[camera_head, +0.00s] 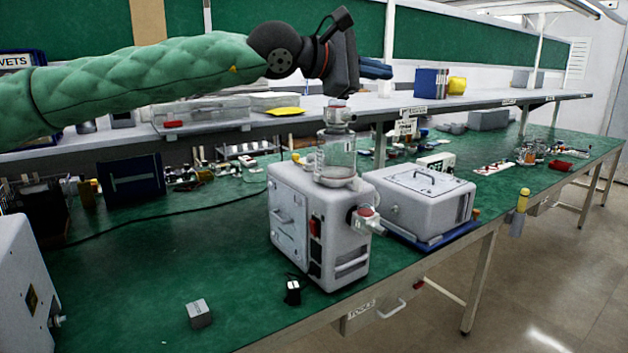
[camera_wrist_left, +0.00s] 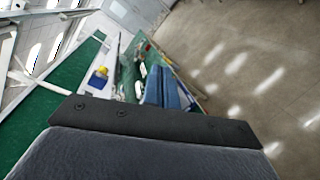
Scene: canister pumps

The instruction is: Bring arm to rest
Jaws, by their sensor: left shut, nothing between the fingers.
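My left arm, in a green padded sleeve, reaches in from the left across the top of the head view. Its gripper (camera_head: 376,69) is raised above the bench, with blue fingers pointing right. The blue fingers (camera_wrist_left: 166,90) also show in the left wrist view, closed together with nothing held. The gripper is apart from the white pump box (camera_head: 296,225) and the clear canister (camera_head: 336,157) on top of it, which stand below and to the left of the fingertips. My right gripper does not show in either view.
A second white box (camera_head: 418,200) stands on a blue tray beside the pump. A long shelf (camera_head: 470,102) runs behind, bearing a yellow item (camera_head: 457,86) and blue binders (camera_head: 428,83). Small parts crowd the bench's back. The green bench top (camera_head: 140,275) is mostly clear at front left.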

